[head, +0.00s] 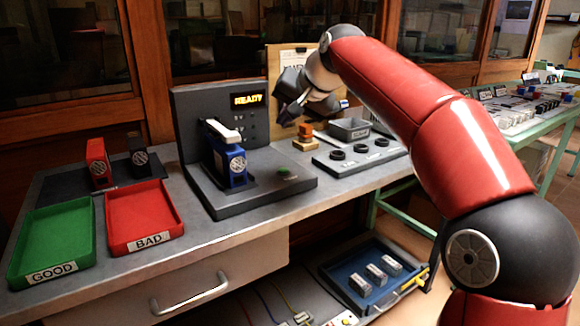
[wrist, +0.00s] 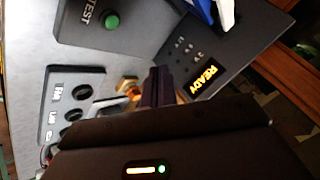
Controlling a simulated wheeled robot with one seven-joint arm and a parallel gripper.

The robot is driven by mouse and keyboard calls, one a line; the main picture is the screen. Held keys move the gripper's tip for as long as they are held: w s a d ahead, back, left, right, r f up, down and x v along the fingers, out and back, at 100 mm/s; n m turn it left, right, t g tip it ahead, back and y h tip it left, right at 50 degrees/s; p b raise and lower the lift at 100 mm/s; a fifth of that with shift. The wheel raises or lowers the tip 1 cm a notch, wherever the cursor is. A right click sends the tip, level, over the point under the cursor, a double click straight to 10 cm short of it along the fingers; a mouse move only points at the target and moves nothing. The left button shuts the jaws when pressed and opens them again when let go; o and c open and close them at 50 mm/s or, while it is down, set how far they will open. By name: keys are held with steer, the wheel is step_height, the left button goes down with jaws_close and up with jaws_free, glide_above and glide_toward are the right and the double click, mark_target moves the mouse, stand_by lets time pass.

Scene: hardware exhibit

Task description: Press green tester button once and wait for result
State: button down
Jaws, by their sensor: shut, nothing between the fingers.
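The grey tester (head: 262,190) stands on the bench, and its upright panel display (head: 247,99) reads READY in amber. A blue device with a white top (head: 230,160) sits upright in it. The green button (head: 286,170) is on the tester's base, right of the device; in the wrist view the green button (wrist: 111,21) shows at the top left beside the word TEST. My gripper (head: 288,116) is shut and empty, above and behind the button, near the panel's right edge. In the wrist view its dark fingers (wrist: 160,78) are together, apart from the button.
A green GOOD tray (head: 50,240) and red BAD tray (head: 143,215) lie to the left, with a red device (head: 98,161) and a black device (head: 138,157) behind. A grey plate with black rings (head: 370,155) and a grey bin (head: 349,129) stand right of the tester.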

mark_target(284, 171)
steer(key=shift+f, duration=0.1)
step_height(284, 171, down, 9)
steer(key=b, duration=0.7)
steer(key=shift+b, duration=0.3)
stand_by(1.7)
steer(key=shift+f, duration=0.25)
steer(key=shift+f+b, duration=0.5)
steer(key=shift+b, duration=0.05)
stand_by(0.5)
steer(key=shift+r, duration=0.15)
steer(key=shift+r+p, duration=0.75)
steer(key=shift+p, duration=0.15)
